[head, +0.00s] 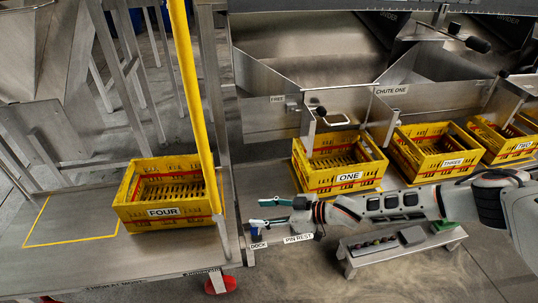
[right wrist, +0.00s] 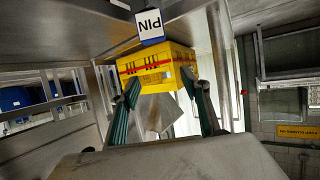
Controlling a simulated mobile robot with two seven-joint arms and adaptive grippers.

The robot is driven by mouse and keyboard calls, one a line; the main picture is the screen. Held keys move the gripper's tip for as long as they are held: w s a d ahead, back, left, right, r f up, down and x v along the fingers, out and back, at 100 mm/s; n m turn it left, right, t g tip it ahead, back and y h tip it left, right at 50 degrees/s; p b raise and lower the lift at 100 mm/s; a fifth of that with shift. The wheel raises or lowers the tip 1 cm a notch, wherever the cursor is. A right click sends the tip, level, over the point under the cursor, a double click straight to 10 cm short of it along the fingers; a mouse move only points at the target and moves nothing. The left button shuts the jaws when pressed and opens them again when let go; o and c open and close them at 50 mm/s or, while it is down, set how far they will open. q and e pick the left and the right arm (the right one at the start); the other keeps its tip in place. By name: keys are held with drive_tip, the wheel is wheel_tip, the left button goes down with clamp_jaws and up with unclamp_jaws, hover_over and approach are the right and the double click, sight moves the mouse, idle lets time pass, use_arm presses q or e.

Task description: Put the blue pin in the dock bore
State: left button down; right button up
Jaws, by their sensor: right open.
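My right gripper (head: 258,212) reaches in from the right in the head view, its two teal fingers apart and nothing visible between them. A small blue piece (head: 254,232), apparently the blue pin, shows just below the fingers, above the DOCK label (head: 258,245). In the right wrist view, a blue block with a white PIN tag (right wrist: 152,41) is at the top, beyond the open fingers (right wrist: 159,78) and not between them. I cannot make out the dock bore. My left gripper is not in view.
Yellow crate FOUR (head: 120,206) stands left of the gripper, behind a yellow post (head: 190,90). Crate ONE (head: 345,187) stands behind my right arm. The PIN REST label (head: 299,239) is below the wrist. A low metal bench (head: 385,252) stands to the right.

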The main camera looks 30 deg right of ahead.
drive_tip(key=w+r+m+g+h+p, duration=0.1)
drive_tip(key=w+r+h+p, duration=0.15)
drive_tip(key=r, duration=0.45)
drive_tip(key=w+r+m+h+p, duration=0.1)
drive_tip(key=r+h+p, duration=0.1)
drive_tip(key=r+p, duration=0.35)
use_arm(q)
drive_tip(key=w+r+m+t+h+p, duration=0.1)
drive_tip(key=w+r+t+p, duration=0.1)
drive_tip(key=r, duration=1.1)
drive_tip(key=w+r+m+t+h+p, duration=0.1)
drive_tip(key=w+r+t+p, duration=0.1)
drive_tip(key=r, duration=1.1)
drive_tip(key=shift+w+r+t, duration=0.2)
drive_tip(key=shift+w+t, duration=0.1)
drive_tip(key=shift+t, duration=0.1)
use_arm(e)
drive_tip(key=s+r+m+g+h, duration=0.3)
drive_tip(key=s+r, duration=0.3)
drive_tip(key=r, duration=0.6)
drive_tip(key=shift+s+a+r+g+h, duration=0.25)
drive_tip(key=shift+s+g+h, duration=0.15)
drive_tip(key=shift+g, duration=0.5)
drive_tip(key=shift+f, duration=0.1)
